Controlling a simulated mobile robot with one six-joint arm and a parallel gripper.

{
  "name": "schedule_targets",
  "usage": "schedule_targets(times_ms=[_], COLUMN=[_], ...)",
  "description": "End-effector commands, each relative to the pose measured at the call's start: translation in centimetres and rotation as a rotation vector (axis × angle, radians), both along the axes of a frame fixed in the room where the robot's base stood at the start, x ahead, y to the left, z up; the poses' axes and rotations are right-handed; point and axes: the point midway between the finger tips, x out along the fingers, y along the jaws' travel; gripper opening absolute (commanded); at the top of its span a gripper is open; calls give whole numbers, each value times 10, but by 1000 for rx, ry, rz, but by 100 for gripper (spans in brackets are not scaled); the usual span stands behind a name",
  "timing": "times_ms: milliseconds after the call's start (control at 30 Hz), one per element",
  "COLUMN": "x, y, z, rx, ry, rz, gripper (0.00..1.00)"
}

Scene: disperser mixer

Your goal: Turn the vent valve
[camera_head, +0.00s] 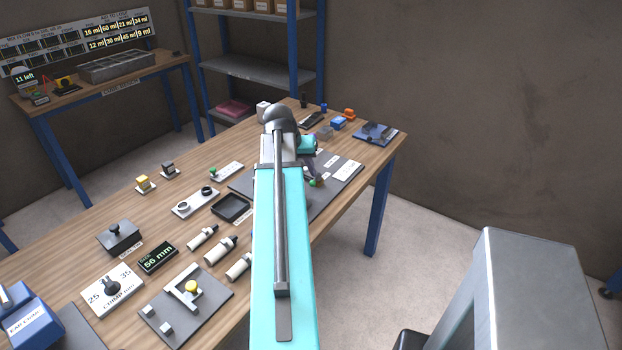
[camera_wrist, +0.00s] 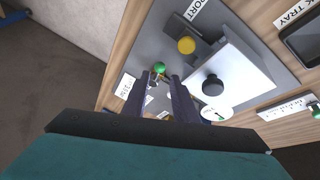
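The wrist view shows a small green knob (camera_wrist: 160,68) just beyond my fingertips. Which part is the vent valve I cannot read for certain; this knob may be its handle. My gripper (camera_wrist: 163,80) is open, with its two dark fingers apart and a gap between them. The knob appears in line with that gap; whether a finger touches it I cannot tell. In the head view a green spot (camera_head: 318,182) shows beside my arm, which hides most of the gripper and the area around it.
Another green-knobbed fitting (camera_wrist: 315,109) is at the right edge. The wooden bench (camera_head: 100,222) holds several more fixtures.

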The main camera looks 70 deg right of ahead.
Motion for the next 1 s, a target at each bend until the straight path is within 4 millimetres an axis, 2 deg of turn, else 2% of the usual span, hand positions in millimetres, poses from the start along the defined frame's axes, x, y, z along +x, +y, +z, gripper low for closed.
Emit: schedule_targets(times_ms=[600,1000], x=[-8,-9], y=[-23,-26], z=[-51,-58], rx=[3,1], ry=[1,0], rz=[-2,-2], gripper=[26,26])
